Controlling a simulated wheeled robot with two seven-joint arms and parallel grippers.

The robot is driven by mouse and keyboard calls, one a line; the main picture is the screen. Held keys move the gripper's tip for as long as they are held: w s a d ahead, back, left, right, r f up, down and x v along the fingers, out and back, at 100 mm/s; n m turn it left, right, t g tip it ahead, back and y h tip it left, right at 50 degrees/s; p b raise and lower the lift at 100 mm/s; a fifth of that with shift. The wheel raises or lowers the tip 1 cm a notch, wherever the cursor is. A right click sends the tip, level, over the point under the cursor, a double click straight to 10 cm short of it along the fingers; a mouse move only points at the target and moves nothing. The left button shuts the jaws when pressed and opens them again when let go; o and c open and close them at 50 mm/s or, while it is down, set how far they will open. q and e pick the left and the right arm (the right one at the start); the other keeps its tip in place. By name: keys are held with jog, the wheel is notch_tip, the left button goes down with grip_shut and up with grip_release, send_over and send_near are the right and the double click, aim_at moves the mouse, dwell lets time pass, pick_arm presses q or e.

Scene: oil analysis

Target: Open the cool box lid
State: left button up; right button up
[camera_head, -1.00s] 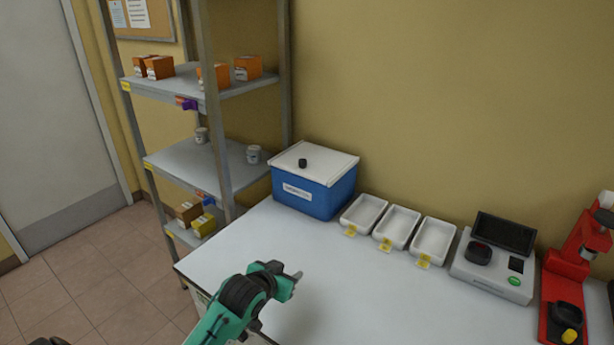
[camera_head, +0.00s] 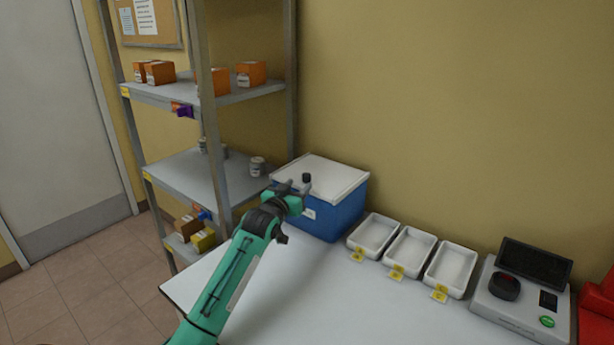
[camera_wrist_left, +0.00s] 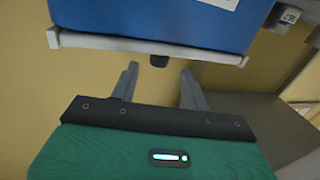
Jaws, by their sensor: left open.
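The blue cool box (camera_head: 340,218) stands at the back left of the table, and its white lid (camera_head: 326,171) is shut on it. My left gripper (camera_head: 297,184) is open and empty, close to the knob at the lid's near left side. In the left wrist view the box (camera_wrist_left: 160,18) and lid (camera_wrist_left: 140,48) appear upside down, with the knob (camera_wrist_left: 159,61) just beyond and between the open fingertips (camera_wrist_left: 160,75). The gripper appears apart from the knob. My right gripper is in neither view.
Three white trays (camera_head: 376,217) with yellow tags stand right of the box, then a grey device (camera_head: 519,302) with a dark screen. A metal shelf (camera_head: 188,172) stands left of the box. The table's front middle (camera_head: 350,300) is clear.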

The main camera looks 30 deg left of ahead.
aim_at(305, 179)
pick_arm(q)
jog(key=w, duration=0.4)
jog(key=w+a+p, duration=0.1)
jog(key=w, duration=0.1)
jog(key=shift+w+r, duration=0.1)
jog(key=shift+w, duration=0.25)
grip_shut()
